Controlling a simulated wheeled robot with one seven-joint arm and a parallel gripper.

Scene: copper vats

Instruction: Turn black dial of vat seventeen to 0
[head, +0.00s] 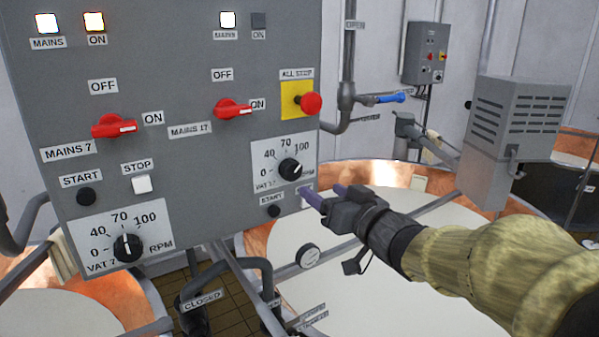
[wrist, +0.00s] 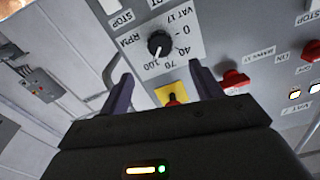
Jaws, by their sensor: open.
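The black dial of vat seventeen (head: 290,169) sits on a white scale plate (head: 262,152) marked 0, 40, 70, 100, at the lower right of the grey panel. In the wrist view the dial (wrist: 160,43) is ahead of my gripper, beyond the fingertips, and its white pointer is toward 100. My gripper (head: 326,192) has its purple fingers apart, with nothing between them. In the head view it is to the lower right of the dial. In the wrist view the fingers (wrist: 164,84) frame the yellow stop plate. No contact with the dial shows.
The red ALL STOP button (head: 311,103) sticks out just above the dial. Red mains switch 17 (head: 233,109) is to the upper left. A start button (head: 273,211) is below. Vat seven's black dial (head: 127,247) is at the lower left. Pipes and a copper vat (head: 375,176) lie beyond.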

